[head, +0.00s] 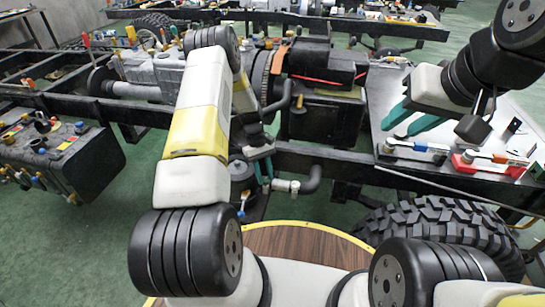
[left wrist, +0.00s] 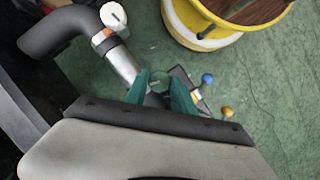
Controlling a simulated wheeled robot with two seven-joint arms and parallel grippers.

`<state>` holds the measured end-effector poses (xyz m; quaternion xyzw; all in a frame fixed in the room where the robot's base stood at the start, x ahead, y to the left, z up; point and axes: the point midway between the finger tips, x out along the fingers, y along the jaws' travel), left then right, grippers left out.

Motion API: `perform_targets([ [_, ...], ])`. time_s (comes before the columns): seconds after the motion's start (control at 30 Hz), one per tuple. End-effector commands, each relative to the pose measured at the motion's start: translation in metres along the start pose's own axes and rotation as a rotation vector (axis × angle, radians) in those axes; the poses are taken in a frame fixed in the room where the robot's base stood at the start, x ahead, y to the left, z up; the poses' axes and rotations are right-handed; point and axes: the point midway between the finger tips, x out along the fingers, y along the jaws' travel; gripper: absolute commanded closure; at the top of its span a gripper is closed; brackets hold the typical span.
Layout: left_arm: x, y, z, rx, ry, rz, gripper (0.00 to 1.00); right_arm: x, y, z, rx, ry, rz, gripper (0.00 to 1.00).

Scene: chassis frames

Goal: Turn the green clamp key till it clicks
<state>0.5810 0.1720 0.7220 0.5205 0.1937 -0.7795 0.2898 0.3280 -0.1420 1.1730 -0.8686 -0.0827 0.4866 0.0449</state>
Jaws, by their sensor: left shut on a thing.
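The green clamp key (left wrist: 158,84) shows in the left wrist view as a small dark green round piece between my left fingertips. My left gripper (left wrist: 161,86) is shut on it; its teal fingers hide part of the key. In the head view, my left gripper (head: 264,172) reaches down beside the black chassis rail, and I cannot make out the key there. My right gripper (head: 410,119) is open and empty, its teal fingers spread above the grey worktop at the right.
A metal pipe with a black hose (head: 312,180) lies close right of my left gripper. Blue (left wrist: 208,78) and orange (left wrist: 227,112) knobs sit near the fingers. A red tray (head: 487,168), a worktop (head: 385,80) and a big tyre (head: 440,222) are at the right.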

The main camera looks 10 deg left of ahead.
Motion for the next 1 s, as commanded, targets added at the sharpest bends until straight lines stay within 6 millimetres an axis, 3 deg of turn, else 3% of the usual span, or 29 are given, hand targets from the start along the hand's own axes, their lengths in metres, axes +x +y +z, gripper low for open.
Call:
perform_targets([
  [0.33,0.000,0.000,-0.001,0.001,0.002,0.000,1.00,0.000,0.000,0.000,0.000,0.000,0.000,0.64],
  [0.37,0.000,0.000,-0.001,0.001,0.003,0.000,0.66,0.000,0.000,0.000,0.000,0.000,0.000,0.64],
  [0.47,0.000,0.000,-0.001,0.001,0.002,0.000,0.48,0.000,0.000,0.000,0.000,0.000,0.000,0.64],
  [0.8,-0.003,0.000,-0.001,0.001,0.001,0.000,0.48,0.000,0.000,0.000,0.000,0.000,0.000,0.64],
  [1.0,-0.030,0.001,-0.001,0.001,0.005,0.002,0.48,0.000,0.000,0.000,0.000,0.000,0.000,0.64],
])
